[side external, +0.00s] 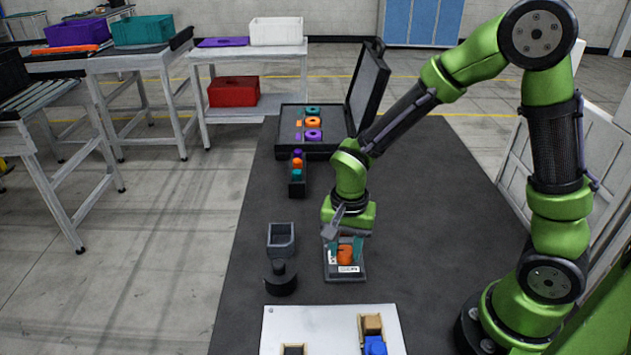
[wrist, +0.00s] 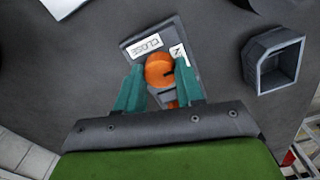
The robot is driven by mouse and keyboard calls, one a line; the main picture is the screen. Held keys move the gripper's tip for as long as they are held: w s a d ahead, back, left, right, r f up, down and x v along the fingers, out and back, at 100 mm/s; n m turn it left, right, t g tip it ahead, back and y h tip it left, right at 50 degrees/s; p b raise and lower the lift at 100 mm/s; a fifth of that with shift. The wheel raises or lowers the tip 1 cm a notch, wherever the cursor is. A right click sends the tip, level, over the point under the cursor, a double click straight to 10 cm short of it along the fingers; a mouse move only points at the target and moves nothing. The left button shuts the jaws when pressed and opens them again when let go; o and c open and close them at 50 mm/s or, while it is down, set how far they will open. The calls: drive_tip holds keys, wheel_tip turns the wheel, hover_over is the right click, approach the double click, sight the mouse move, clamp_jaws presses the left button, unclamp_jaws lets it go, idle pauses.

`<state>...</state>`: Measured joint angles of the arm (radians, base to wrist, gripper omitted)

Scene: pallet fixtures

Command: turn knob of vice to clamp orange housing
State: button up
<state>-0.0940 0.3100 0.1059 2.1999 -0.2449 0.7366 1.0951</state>
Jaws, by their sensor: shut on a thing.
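The vice (side external: 330,272) is a small grey fixture on the dark mat, below my arm in the side view. In the wrist view its grey plate (wrist: 133,47) carries a white label reading CLOSE and a second, partly covered label. A round orange knob (wrist: 158,68) with a dark line stands by the labels; it also shows in the side view (side external: 345,255). My gripper (wrist: 161,76) has its teal fingers on either side of the knob, shut on it. A smaller orange part, perhaps the housing (wrist: 172,104), shows behind the knob, mostly hidden between the fingers.
A grey open-topped box (side external: 281,240) and a black round part (side external: 281,278) stand left of the vice. A white board (side external: 330,325) with blocks lies in front. An open black case (side external: 290,140) and a narrow tray (side external: 297,188) are behind. The mat to the right is clear.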

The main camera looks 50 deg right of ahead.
sight(346, 250)
drive_tip(key=shift+n, duration=0.3)
drive_tip(key=n, duration=0.3)
drive_tip(key=shift+n, duration=0.4)
drive_tip(key=n, duration=0.9)
drive_tip(key=shift+r, duration=0.1)
drive_tip(key=shift+d+n, duration=0.1)
drive_tip(key=shift+n, duration=2.1)
drive_tip(key=o, duration=1.1)
drive_tip(key=shift+c, duration=0.2)
wheel_tip(346, 250, up, 17)
